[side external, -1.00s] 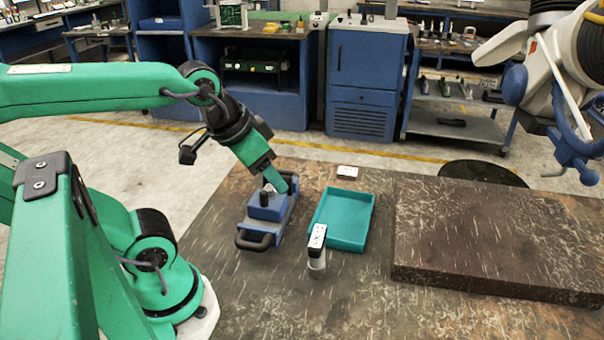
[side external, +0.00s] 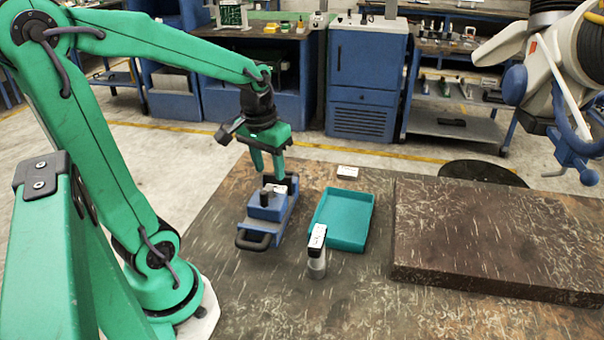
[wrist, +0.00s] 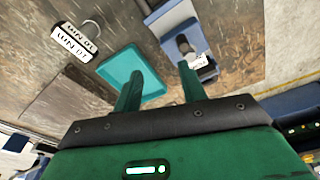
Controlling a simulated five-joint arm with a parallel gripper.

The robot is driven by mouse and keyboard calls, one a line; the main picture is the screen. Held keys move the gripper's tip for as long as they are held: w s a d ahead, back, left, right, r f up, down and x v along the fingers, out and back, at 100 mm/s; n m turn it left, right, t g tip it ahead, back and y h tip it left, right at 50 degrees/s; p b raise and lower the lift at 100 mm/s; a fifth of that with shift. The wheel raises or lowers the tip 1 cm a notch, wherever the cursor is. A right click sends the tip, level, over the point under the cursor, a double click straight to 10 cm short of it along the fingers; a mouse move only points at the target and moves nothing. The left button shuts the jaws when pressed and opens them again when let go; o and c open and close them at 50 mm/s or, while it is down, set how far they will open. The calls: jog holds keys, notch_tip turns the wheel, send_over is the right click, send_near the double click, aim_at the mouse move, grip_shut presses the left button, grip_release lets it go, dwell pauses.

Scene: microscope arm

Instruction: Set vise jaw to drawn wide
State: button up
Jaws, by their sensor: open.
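The blue vise (side external: 268,215) stands on the table with a black handle at its front and a dark upright post (side external: 266,195) on top. A small white label (side external: 278,188) shows near its far end. My gripper (side external: 267,176) points down over the far end of the vise, with its green fingers apart and nothing visible between them. In the wrist view the vise (wrist: 172,20) is at the top, and the left finger overlaps the tray in the picture while the right finger's tip is near the vise's post. I cannot tell how wide the vise jaw stands.
A teal tray (side external: 345,222) lies right of the vise. A thick dark slab (side external: 500,240) covers the table's right side.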

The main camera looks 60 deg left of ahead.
jog(key=n+g, duration=0.2)
send_over(263, 192)
notch_tip(263, 192, down, 4)
jog(key=shift+r+h, duration=0.15)
jog(key=shift+h, duration=0.15)
jog(key=shift+f, duration=3.9)
grip_shut()
